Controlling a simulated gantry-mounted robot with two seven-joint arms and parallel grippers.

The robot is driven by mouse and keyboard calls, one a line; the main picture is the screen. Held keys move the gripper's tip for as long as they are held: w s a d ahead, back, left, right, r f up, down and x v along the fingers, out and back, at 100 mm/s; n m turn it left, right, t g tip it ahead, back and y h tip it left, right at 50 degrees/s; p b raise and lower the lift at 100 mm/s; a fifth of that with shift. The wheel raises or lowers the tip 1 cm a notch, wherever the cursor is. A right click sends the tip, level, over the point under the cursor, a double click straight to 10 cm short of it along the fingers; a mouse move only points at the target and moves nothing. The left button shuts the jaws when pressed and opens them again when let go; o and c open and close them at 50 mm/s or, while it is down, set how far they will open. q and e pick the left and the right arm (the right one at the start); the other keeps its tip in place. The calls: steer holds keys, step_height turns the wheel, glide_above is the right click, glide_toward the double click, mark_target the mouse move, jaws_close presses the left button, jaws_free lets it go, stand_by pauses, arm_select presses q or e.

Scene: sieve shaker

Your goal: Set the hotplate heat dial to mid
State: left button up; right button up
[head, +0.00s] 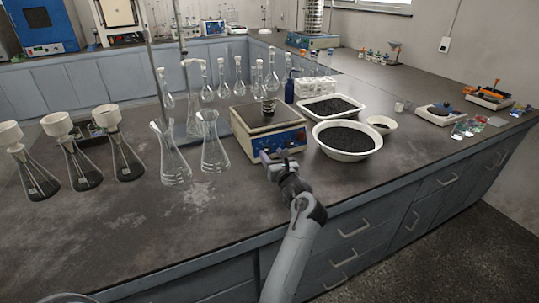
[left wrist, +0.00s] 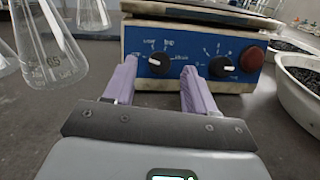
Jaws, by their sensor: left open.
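The hotplate (head: 286,138) has a blue front panel and a flat top, and it stands on the bench. In the left wrist view its panel (left wrist: 188,47) carries a left black dial (left wrist: 158,64) and a right black dial (left wrist: 222,67), each with a pale pointer mark. The printed labels are too small to read surely. My left gripper (head: 270,158) is at the front of the panel. In the left wrist view its open purple fingers (left wrist: 157,78) stand either side of the left dial, and nothing is between them but that dial. Whether they touch it I cannot tell.
A red round knob (left wrist: 252,60) sits right of the dials. A white bowl (head: 347,155) of black grains is close on the right. Glass flasks (head: 213,150) stand close on the left. The front bench strip is clear.

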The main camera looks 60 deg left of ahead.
mark_target(268, 149)
arm_select(q)
steer(key=shift+b+x, duration=0.3)
steer(key=shift+x, duration=1.25)
steer(key=shift+c, duration=0.3)
steer(key=c, duration=1)
